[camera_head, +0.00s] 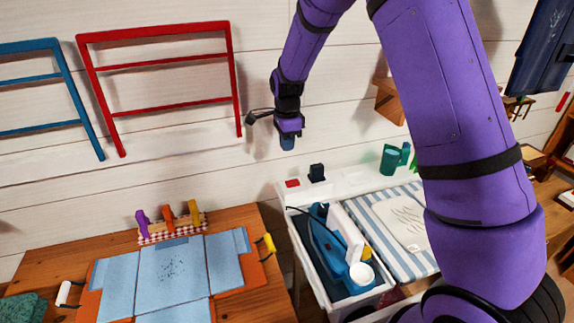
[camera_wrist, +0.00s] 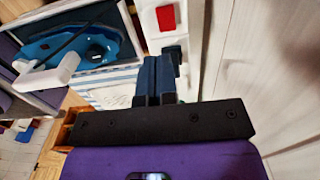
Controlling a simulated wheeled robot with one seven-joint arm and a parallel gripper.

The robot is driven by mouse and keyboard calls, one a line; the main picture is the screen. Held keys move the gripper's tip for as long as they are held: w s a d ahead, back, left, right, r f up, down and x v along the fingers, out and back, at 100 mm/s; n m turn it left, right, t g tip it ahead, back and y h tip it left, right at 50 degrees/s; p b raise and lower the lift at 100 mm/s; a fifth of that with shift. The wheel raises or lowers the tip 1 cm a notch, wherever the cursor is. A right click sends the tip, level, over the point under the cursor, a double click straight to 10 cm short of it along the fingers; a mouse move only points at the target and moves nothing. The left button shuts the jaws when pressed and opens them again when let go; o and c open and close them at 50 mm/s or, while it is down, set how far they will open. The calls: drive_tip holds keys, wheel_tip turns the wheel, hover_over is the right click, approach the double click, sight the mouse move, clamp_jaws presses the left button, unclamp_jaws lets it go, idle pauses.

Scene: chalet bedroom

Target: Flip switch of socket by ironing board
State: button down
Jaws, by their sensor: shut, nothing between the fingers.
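The socket's red switch (camera_head: 292,183) sits on the white ledge at the back of the ironing unit, left of a black plug (camera_head: 317,172). In the wrist view the red switch (camera_wrist: 166,18) is beyond my fingertips, and the dark plug (camera_wrist: 181,56) is partly hidden behind them. The striped ironing board (camera_head: 377,218) lies right of the iron. My gripper (camera_head: 287,143) is shut and empty, pointing down above the ledge and apart from the switch; its blue fingers also show in the wrist view (camera_wrist: 154,68). Which way the switch is tipped cannot be told.
A blue iron (camera_head: 325,242) rests in a tray in front of the switch. A green cup (camera_head: 390,160) stands on the ledge to the right. A wooden table (camera_head: 240,218) with blue cloth is at left. A red rack (camera_head: 160,65) hangs on the wall near my wrist.

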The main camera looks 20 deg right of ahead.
sight(287, 185)
wheel_tip(287, 185, down, 14)
drive_tip(key=shift+r, duration=0.25)
idle(0.6)
drive_tip(key=shift+a+f, duration=0.15)
drive_tip(key=shift+f, duration=0.05)
drive_tip(key=shift+r, duration=0.8)
